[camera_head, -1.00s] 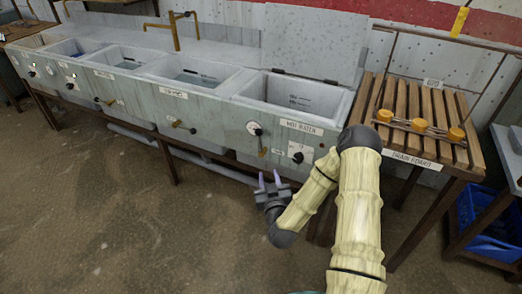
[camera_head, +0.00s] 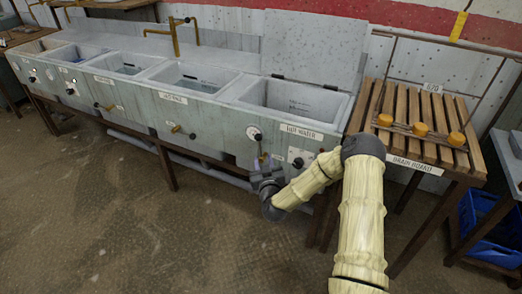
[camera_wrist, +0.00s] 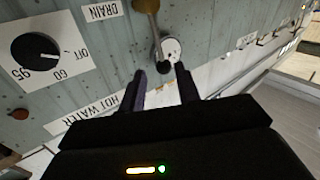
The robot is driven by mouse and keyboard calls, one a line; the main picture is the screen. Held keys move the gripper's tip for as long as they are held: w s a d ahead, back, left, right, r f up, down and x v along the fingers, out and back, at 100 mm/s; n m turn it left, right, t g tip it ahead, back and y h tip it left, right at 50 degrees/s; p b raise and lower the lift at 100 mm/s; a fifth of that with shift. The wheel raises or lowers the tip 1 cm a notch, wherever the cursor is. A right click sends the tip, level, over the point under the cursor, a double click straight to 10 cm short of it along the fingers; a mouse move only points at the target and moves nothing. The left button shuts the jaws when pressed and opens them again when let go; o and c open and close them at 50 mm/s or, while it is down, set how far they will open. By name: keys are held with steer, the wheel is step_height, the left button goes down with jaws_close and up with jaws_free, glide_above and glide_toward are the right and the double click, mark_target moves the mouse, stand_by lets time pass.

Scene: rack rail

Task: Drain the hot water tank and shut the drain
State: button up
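The hot water tank (camera_head: 301,131) is the rightmost basin of the grey sink row, named by a label on its front. Its hinged lid stands up behind it and its inside looks pale; I cannot tell the water level. The brass drain handle (camera_wrist: 147,6) shows at the top edge of the wrist view beside an upside-down DRAIN label (camera_wrist: 101,10). My gripper (camera_wrist: 161,82) is open and empty, its two dark fingers pointing at the tank front, with the handle beyond the fingertips.
A round white gauge (camera_wrist: 171,49) sits close to the handle. A black heat knob (camera_wrist: 35,47) marked OFF, 60 and 95 is on the same front. A slatted drain board (camera_head: 412,110) with orange knobs adjoins at right. The floor before the sinks is free.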

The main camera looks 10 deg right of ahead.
mark_target(260, 145)
steer(key=w, duration=0.7)
steer(key=shift+w+d+b, duration=0.15)
steer(key=shift+w+b, duration=0.05)
steer(key=shift+b, duration=0.2)
jaws_close()
